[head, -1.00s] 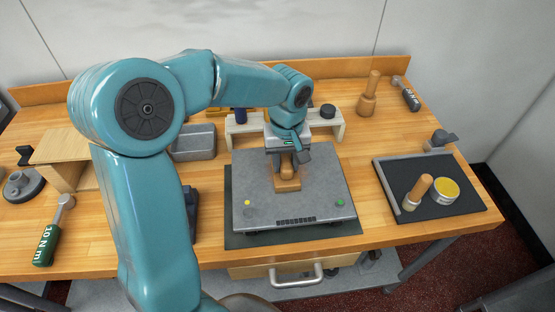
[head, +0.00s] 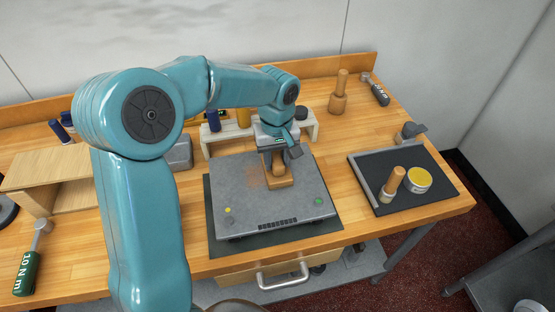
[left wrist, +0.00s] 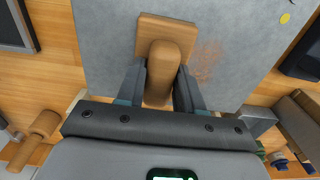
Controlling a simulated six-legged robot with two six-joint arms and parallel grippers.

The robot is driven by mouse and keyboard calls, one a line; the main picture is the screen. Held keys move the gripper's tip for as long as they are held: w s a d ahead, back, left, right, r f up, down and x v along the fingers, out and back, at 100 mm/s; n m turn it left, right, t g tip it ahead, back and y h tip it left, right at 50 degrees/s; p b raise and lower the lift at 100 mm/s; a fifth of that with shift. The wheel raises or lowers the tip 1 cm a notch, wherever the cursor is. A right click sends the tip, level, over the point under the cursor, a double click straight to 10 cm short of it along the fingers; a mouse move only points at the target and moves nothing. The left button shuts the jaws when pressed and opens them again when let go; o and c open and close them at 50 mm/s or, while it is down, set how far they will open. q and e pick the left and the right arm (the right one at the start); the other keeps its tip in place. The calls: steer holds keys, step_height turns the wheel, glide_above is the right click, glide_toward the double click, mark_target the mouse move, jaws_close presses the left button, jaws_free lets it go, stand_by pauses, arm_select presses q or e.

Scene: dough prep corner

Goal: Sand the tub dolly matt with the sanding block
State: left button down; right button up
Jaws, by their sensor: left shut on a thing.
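The tub dolly (head: 240,200) is a flat grey slab with a yellow and a green dot near its front corners. It lies on a dark mat (head: 222,248) in the middle of the bench. My left gripper (head: 272,148) is shut on the wooden handle of the sanding block (head: 280,181), whose base rests on the dolly's top, right of its middle. The block shows between the fingers in the left wrist view (left wrist: 165,48). A faint brownish, scuffed patch (head: 255,177) lies just left of the block; it also shows in the left wrist view (left wrist: 207,60). My right gripper is out of view.
A low pale rack (head: 210,145) holding bottles stands behind the dolly. A wooden stand (head: 35,165) and a green-handled tool (head: 27,272) are at left.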

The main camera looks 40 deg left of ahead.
arm_select(q)
steer(key=shift+w+a, duration=0.5)
steer(key=shift+a, duration=0.2)
steer(key=shift+s, duration=0.1)
steer(key=shift+s+a+f, duration=0.15)
steer(key=shift+s+a, duration=0.1)
steer(key=shift+s+a+f+b, duration=0.1)
steer(key=shift+s+a+b, duration=0.35)
steer(key=shift+s+a, duration=0.5)
steer(key=shift+s+a+b, duration=0.4)
steer(key=shift+s+a, duration=0.2)
steer(key=shift+s, duration=0.55)
steer(key=shift+s+d, duration=0.1)
steer(key=shift+d, duration=0.05)
